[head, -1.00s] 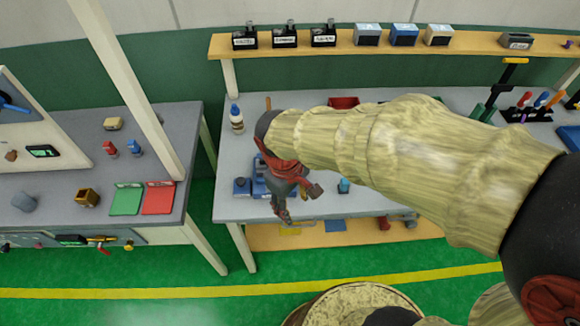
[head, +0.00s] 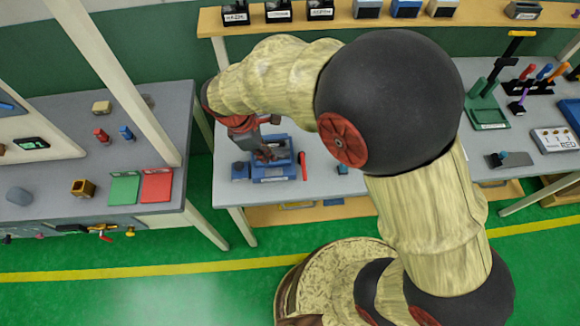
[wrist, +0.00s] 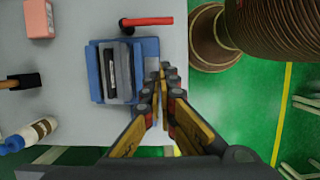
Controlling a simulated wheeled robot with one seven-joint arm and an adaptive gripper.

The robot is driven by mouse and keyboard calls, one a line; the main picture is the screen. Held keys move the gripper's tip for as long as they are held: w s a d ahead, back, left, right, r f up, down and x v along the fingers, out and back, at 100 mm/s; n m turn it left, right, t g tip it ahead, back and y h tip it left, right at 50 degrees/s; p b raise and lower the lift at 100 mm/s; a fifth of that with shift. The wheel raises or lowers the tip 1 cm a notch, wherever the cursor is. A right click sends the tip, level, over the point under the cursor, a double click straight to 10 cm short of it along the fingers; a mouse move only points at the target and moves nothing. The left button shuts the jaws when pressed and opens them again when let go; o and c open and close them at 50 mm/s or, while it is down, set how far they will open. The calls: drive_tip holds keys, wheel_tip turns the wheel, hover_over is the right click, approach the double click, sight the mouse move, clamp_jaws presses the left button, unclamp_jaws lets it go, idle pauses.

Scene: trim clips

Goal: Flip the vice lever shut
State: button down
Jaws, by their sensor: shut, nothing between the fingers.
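The blue vice (head: 273,173) stands on the grey bench, partly behind my gripper in the head view. In the wrist view the vice (wrist: 92,72) shows from above, with a grey jaw block in its middle. A red lever (wrist: 150,20) with a black end lies beside it; it also shows in the head view (head: 303,166), right of the vice. I cannot tell how the lever joins the vice. My gripper (wrist: 164,72) is shut and empty, its tips over the vice's edge, apart from the lever. In the head view my gripper (head: 266,154) points down at the vice.
A small blue block (head: 240,171) stands left of the vice. A white bottle (wrist: 38,130), a hammer (wrist: 22,82) and a pink block (wrist: 38,18) lie nearby in the wrist view. A shelf (head: 208,23) runs behind. Bare bench (head: 325,160) shows right of the lever.

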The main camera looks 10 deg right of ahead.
sight(303, 169)
drive_tip(key=b+x, duration=0.1)
drive_tip(key=x, duration=0.8)
drive_tip(key=shift+w+f, duration=0.1)
drive_tip(key=shift+f, duration=0.1)
drive_tip(key=d, duration=0.1)
drive_tip(key=d+f, duration=0.1)
drive_tip(key=d, duration=0.1)
drive_tip(key=shift+f, duration=0.1)
drive_tip(key=shift+d+f, duration=0.1)
drive_tip(key=shift+d, duration=0.5)
